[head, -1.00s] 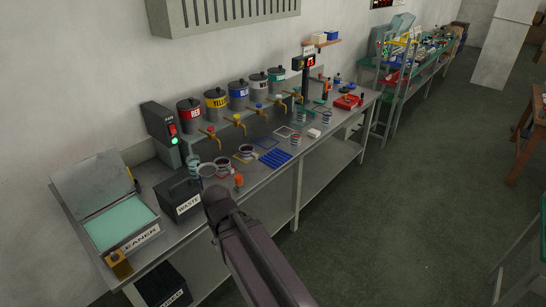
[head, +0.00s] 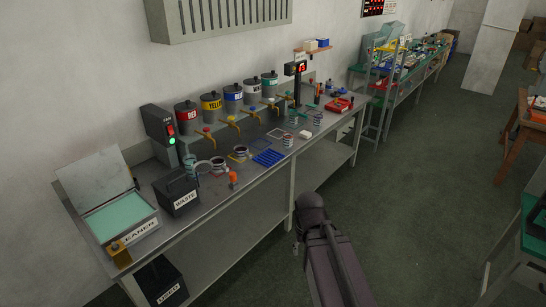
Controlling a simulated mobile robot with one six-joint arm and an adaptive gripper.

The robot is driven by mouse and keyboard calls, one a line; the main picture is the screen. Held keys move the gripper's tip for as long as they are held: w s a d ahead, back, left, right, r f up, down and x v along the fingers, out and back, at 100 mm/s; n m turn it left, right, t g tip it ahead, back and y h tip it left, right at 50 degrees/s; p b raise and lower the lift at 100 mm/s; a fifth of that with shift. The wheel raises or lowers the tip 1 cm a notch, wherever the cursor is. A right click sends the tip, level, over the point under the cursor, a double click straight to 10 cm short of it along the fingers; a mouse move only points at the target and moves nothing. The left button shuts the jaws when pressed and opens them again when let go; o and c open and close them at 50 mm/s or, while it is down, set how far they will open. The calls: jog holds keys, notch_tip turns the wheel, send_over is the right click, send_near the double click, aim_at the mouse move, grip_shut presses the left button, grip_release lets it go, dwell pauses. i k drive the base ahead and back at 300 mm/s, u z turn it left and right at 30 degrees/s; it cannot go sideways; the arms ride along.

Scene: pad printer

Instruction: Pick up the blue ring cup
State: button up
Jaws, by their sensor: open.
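Several small striped cups stand on the long grey bench (head: 215,205). One cup (head: 288,141) stands just right of a blue slotted rack (head: 268,158). Another cup (head: 240,152) is at a yellow frame, and one (head: 219,163) is further left by a red outline. More cups (head: 318,118) stand further back along the bench. The ring colours are too small to tell, so I cannot say which cup has the blue ring. My arm rises from the bottom in front of the bench. My gripper is not clearly visible, and no cup appears held.
Ink pots (head: 233,97) with taps line the back of the bench. A black waste bin (head: 180,195) and an open-lidded cleaner box (head: 125,215) are at left. An orange-topped bottle (head: 233,178) stands near the front edge. The green floor (head: 400,215) at right is clear.

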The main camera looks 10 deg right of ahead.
aim_at(243, 154)
jog(key=z, duration=0.25)
jog(key=k, duration=0.6)
jog(key=z, duration=0.6)
jog(key=i, duration=2.1)
jog(key=u, duration=1.2)
jog(key=i, duration=0.8)
jog(key=u, duration=0.45)
